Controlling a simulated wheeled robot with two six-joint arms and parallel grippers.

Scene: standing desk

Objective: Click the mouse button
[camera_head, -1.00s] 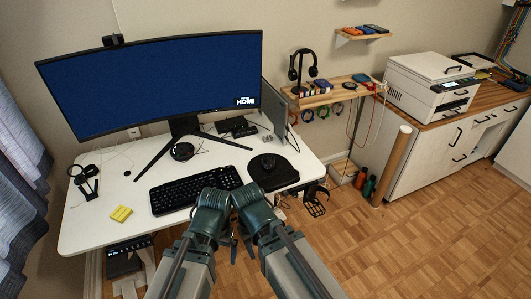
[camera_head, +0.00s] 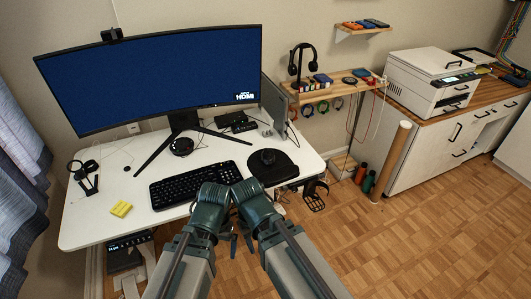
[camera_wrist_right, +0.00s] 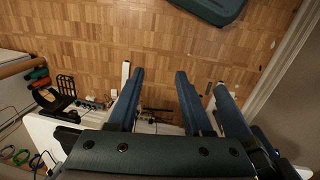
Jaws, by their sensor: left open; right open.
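The dark mouse (camera_head: 268,157) lies on a black mouse pad (camera_head: 288,174) at the right front part of the white desk, in the head view. Its individual buttons are too small to make out. My left gripper (camera_head: 233,242) is in front of the desk's front edge, pointing down, apart from the mouse. My right gripper is beside it, also short of the desk; in the right wrist view its two fingers (camera_wrist_right: 159,75) are spread with nothing between them. The mouse is not visible in the right wrist view.
The black keyboard (camera_head: 195,185) lies left of the mouse pad. A wide monitor (camera_head: 150,80) stands behind on a splayed stand. A yellow note pad (camera_head: 121,209) lies at the desk's left front. A headphone stand and wooden shelf (camera_head: 330,91) are at the back right.

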